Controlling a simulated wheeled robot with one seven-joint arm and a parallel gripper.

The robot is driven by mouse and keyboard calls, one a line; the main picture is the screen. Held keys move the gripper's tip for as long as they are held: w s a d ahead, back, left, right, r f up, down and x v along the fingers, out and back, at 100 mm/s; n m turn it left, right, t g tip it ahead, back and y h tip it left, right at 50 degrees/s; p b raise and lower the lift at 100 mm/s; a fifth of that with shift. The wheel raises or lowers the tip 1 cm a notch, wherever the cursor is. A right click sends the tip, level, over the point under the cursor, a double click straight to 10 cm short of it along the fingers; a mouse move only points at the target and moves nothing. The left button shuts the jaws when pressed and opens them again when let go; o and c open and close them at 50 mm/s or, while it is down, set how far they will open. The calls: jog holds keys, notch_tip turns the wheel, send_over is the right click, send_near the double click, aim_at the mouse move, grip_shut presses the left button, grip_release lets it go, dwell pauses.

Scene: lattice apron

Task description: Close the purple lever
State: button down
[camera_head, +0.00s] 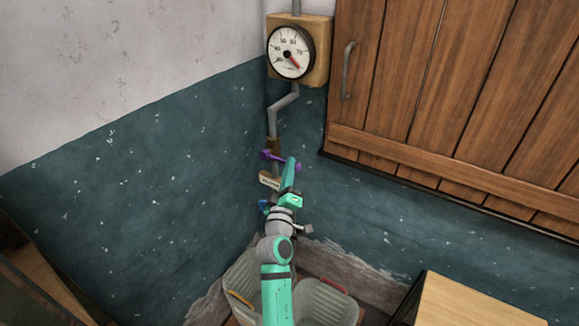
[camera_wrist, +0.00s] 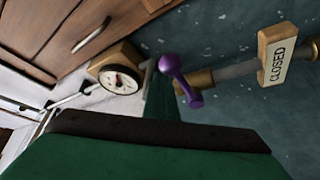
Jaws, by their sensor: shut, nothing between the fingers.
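The purple lever (camera_head: 267,155) sits on the grey vertical pipe in the wall corner, below the gauge. In the wrist view the lever (camera_wrist: 171,66) shows a round knob and a smaller end beside a brass fitting. In the head view it lies crosswise to the pipe, partly hidden by my gripper. My gripper (camera_head: 291,166) is shut and empty, raised close to the lever at its right. I cannot tell whether they touch. A wooden tag reading CLOSED (camera_wrist: 277,60) hangs at the pipe, below the lever in the head view.
A round gauge (camera_head: 290,52) is on the wall above. A blue lever (camera_head: 263,205) sits lower on the pipe. Wooden shutters (camera_head: 450,90) are at the right. A pale bin (camera_head: 325,303) stands below, and a wooden box (camera_head: 470,300) stands at lower right.

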jog(key=shift+d+f, duration=0.3)
jog(key=shift+f, duration=0.15)
notch_tip(320, 180, up, 4)
jog(key=a, duration=0.2)
jog(key=a+f+v, duration=0.1)
jog(key=a+v, duration=0.1)
jog(key=v, duration=0.8)
jog(key=s+d+f+m+g+y, duration=0.1)
jog(key=s+d+f+g, duration=0.15)
jog(key=s+f, duration=0.75)
jog(key=s+d+f+m+g+y, duration=0.1)
jog(key=s+d+f+m+y, duration=0.15)
jog(key=s+f, duration=0.8)
jog(key=s+d+r+m+g+h, duration=0.1)
jog(key=s+d+m, duration=0.1)
jog(key=s, duration=1.1)
jog(key=s+d+m+g+h, duration=0.1)
jog(key=s+d+m, duration=0.2)
jog(key=s, duration=1.1)
jog(key=shift+s+d+r+m+g, duration=0.25)
jog(key=shift+r+m+g, duration=0.1)
jog(key=shift+m, duration=0.6)
